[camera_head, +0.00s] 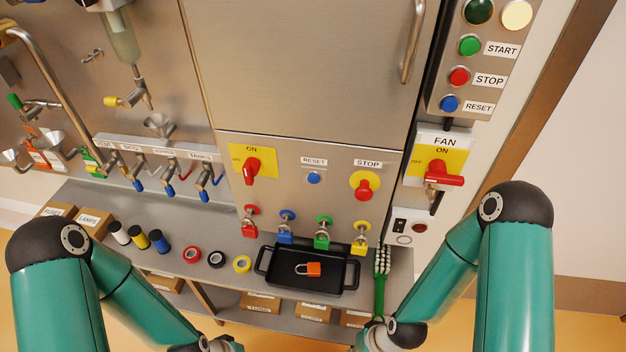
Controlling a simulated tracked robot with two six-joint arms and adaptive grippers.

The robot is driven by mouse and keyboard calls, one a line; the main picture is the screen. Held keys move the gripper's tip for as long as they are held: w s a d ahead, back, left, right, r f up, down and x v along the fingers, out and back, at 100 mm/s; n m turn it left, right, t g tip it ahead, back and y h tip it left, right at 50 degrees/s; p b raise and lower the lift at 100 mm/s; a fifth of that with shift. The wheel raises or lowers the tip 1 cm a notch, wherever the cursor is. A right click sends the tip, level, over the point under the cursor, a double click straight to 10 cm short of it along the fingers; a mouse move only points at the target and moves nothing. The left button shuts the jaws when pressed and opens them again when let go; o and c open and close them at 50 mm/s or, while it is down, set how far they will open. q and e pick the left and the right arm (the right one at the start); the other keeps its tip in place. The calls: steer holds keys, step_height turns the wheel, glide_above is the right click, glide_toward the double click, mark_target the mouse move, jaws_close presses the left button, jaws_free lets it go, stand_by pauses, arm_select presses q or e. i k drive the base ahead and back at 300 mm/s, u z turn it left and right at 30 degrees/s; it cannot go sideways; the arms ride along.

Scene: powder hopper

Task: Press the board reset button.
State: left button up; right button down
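A small blue button (314,178) under a RESET label sits on the steel front panel, between a red rotary switch (249,168) on a yellow plate and a red STOP knob (364,187) on a yellow plate. A second blue RESET button (449,104) is on the control box at the upper right, below a green START button (470,46) and a red STOP button (459,77). Both blue buttons are unobstructed. My two arms reach down to the bottom edge of the picture.
Coloured padlocks (287,228) hang in a row below the panel. A black tray (308,274) with an orange padlock stands on the shelf, beside a green-handled brush (380,290). Tape rolls (217,259) lie left of it. A red FAN switch (440,174) sticks out at the right.

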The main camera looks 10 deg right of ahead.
mark_target(312, 178)
steer(key=u, duration=1.3)
steer(key=i, duration=0.15)
steer(key=z, duration=2.95)
steer(key=k, duration=1.1)
steer(key=u, duration=0.45)
steer(key=i, duration=1)
steer(key=u, duration=0.15)
